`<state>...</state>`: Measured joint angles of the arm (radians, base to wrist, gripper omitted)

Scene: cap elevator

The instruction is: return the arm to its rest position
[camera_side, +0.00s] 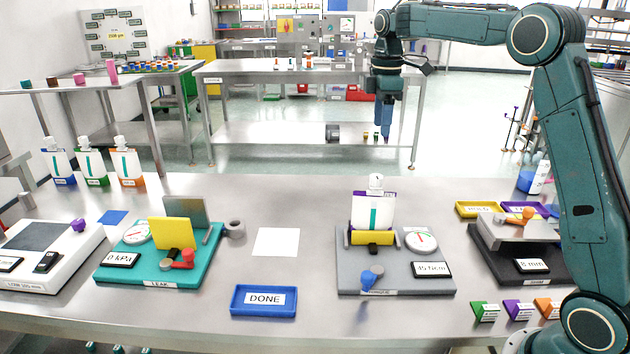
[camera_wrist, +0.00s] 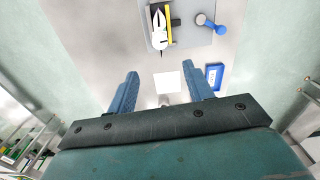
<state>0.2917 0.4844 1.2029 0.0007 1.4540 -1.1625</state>
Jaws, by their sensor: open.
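My gripper (camera_side: 385,125) hangs pointing down, high above the bench (camera_side: 310,200) and behind its far edge in the side view. In the wrist view my gripper (camera_wrist: 160,85) has its two blue fingers apart with nothing between them. A white bottle with a purple-edged panel (camera_side: 373,208) stands upright in the grey torque station (camera_side: 395,275) below. It also shows in the wrist view, near the top (camera_wrist: 158,30). The gripper is well clear of the bottle.
A teal leak station (camera_side: 190,270), a white scale (camera_side: 45,260) and a black station (camera_side: 515,250) stand on the bench. Several bottles (camera_side: 95,165) line the far left. A blue DONE tray (camera_side: 264,300) and a white square (camera_side: 276,242) are empty. Air around the gripper looks free.

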